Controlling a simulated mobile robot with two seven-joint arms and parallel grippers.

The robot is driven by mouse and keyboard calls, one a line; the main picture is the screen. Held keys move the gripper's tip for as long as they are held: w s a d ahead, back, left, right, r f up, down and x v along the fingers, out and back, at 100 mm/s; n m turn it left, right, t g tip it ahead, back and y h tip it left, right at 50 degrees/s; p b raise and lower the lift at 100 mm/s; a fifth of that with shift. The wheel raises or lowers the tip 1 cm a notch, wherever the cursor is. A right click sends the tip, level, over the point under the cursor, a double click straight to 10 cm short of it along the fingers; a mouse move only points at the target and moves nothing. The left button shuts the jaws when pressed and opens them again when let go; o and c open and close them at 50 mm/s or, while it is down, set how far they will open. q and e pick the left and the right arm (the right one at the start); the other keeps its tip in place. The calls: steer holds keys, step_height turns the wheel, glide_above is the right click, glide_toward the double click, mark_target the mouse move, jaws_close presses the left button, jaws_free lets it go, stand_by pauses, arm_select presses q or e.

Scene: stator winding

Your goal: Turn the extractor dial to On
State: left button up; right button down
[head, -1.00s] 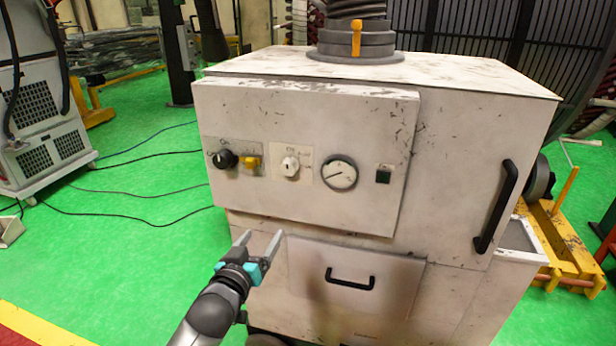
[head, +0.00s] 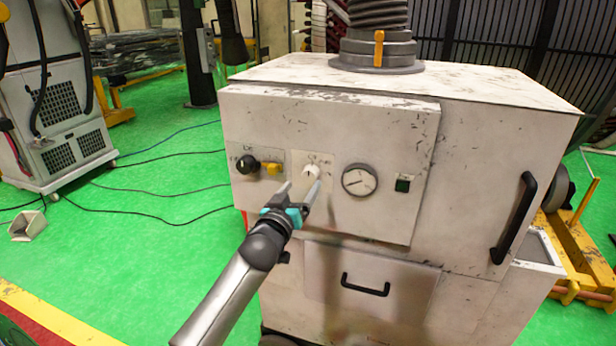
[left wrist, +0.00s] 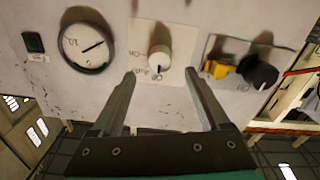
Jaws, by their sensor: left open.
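A white dial (head: 310,172) on a pale label plate sits on the front panel of the extractor cabinet (head: 430,120). The dial also shows in the left wrist view (left wrist: 157,58), where the picture is turned about upside down and the label words On and Auto show beside it. My left gripper (head: 302,184) is open and empty in front of the panel, just below the dial in the head view. In the left wrist view, its fingertips (left wrist: 160,72) spread to both sides of the dial. I cannot tell whether they touch it. My right gripper is not in view.
A black knob (head: 246,164) and a yellow switch (head: 271,169) are left of the dial; a round gauge (head: 359,180) and a small green switch (head: 402,184) are right. A drawer handle (head: 365,286) projects below. Cables (head: 150,190) lie on the green floor to the left.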

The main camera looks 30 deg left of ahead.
mark_target(309, 177)
arm_select(q)
steer(key=shift+x, duration=2.85)
jaws_close()
